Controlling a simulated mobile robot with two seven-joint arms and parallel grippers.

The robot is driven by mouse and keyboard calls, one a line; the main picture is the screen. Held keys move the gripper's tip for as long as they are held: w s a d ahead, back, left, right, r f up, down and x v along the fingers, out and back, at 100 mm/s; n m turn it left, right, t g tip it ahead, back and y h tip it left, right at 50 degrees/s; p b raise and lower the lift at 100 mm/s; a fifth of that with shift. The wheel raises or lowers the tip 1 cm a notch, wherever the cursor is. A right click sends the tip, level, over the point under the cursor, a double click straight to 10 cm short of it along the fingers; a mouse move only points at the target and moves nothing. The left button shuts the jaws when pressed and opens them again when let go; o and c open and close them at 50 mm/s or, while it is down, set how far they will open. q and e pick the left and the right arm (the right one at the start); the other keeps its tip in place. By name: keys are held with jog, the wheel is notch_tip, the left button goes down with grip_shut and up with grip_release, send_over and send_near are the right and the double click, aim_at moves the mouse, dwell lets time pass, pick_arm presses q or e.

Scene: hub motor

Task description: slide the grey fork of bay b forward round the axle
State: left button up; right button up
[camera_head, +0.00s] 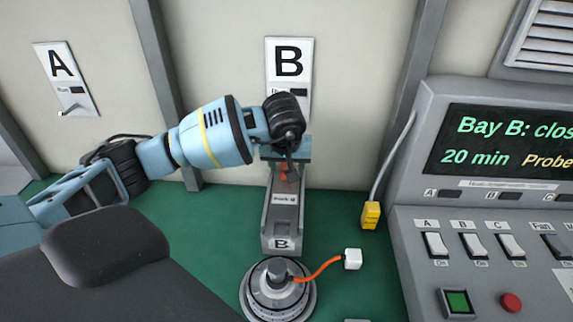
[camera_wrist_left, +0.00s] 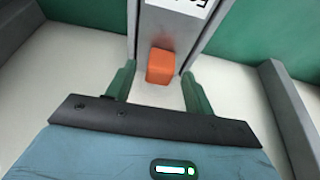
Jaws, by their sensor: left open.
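The grey fork of bay B (camera_head: 285,215) lies in its channel on the green bench, behind the motor. An orange block (camera_head: 284,172) stands on its rear part, partly hidden by my arm. The round hub motor (camera_head: 249,293) with its upright axle (camera_head: 278,267) sits in front of the fork. My left gripper (camera_head: 286,158) is over the rear of the fork. In the left wrist view its two green fingers (camera_wrist_left: 158,86) are open, one on each side of the orange block (camera_wrist_left: 160,66), with gaps visible. My right gripper is not in view.
An orange cable (camera_head: 318,269) runs from the motor to a white plug (camera_head: 352,259). A yellow connector (camera_head: 371,215) hangs to the right on a grey lead. The switch console (camera_head: 480,220) stands at the right. Green bench (camera_head: 215,230) is clear left of the fork.

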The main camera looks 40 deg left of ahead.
pick_arm(q)
jog(key=shift+w+a+f, duration=0.2)
jog(key=shift+w+f, duration=0.2)
jog(key=shift+f, duration=0.15)
grip_shut()
